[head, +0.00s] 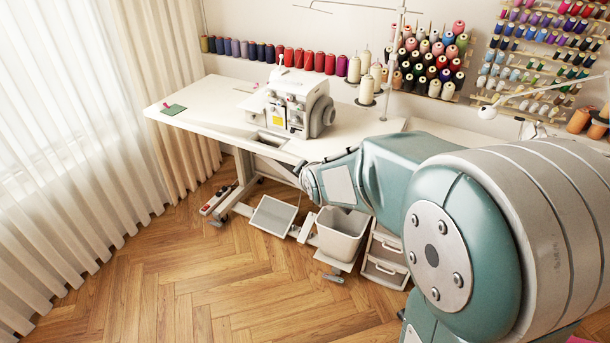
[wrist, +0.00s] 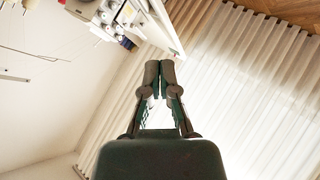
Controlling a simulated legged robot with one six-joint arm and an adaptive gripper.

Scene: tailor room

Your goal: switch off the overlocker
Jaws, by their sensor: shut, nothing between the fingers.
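The overlocker (head: 296,103) is a white machine with a grey handwheel on its right side. It stands on the white table (head: 222,98) in the head view. It also shows in the wrist view (wrist: 112,14), cut off at the top edge. Its power switch cannot be made out. My gripper (wrist: 159,66) is shut and empty in the wrist view, apart from the machine. In the head view my arm reaches from the right to the front of the table, and the fingers are hidden there.
Thread cones (head: 367,88) stand right of the machine. A green pad (head: 174,110) lies at the table's left. Below are a pedal (head: 272,216), a waste bin (head: 341,235), drawers (head: 384,262) and a red-and-white power strip (head: 217,198). The wooden floor (head: 170,290) is clear at front left.

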